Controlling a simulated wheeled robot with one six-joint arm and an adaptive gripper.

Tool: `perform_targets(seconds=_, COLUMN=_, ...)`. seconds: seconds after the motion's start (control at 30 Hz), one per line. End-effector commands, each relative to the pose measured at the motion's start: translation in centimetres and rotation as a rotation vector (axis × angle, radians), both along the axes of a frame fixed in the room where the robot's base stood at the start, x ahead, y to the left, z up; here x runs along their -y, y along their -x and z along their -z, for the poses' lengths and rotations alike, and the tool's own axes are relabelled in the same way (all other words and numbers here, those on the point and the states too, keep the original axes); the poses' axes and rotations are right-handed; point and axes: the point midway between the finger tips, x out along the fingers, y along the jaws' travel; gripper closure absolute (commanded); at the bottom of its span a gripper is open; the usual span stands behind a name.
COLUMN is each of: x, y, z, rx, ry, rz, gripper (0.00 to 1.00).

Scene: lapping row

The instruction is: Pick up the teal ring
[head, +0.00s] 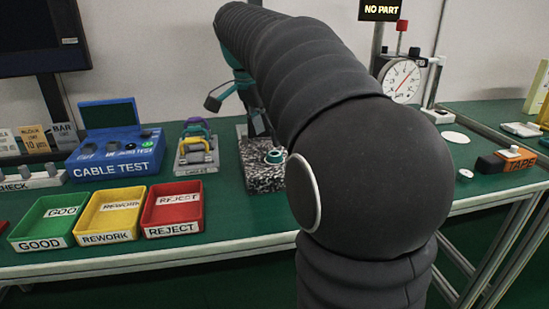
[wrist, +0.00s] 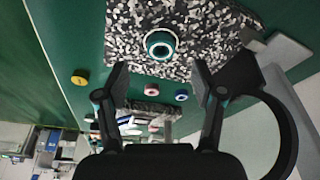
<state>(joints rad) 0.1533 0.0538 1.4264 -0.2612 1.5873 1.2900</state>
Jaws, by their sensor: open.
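The teal ring (head: 273,157) lies on a black-and-white speckled block (head: 262,180) in the head view, just left of my arm. In the wrist view the teal ring (wrist: 149,45) lies flat on the speckled block (wrist: 195,25), with a pale inner band and a dark centre. My gripper (wrist: 160,78) is open and empty. Its two fingers stand apart on the left and right, and the ring shows above the gap between the fingertips, not touching them. In the head view my gripper (head: 237,114) is above the block, partly hidden by my arm.
Green, yellow and red trays (head: 172,231) stand along the front edge. A blue cable-test box (head: 120,140) and a stand with coloured loops (head: 196,150) are left of the block. A dial gauge (head: 402,80) stands behind my arm. Small yellow (wrist: 79,77), pink (wrist: 150,90) and blue (wrist: 181,95) pieces show.

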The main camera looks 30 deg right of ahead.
Motion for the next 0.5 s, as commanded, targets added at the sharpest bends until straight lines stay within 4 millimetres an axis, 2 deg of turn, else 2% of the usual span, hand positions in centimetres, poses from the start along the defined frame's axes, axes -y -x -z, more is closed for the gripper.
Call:
perform_targets(seconds=0.3, x=1.2, y=-0.2, z=3.8, rx=-0.002, ry=-0.001, rz=0.001, gripper=0.32)
perform_targets(seconds=0.5, x=1.5, y=-0.3, z=4.9, rx=0.0, ry=0.0, rz=0.001, gripper=0.32)
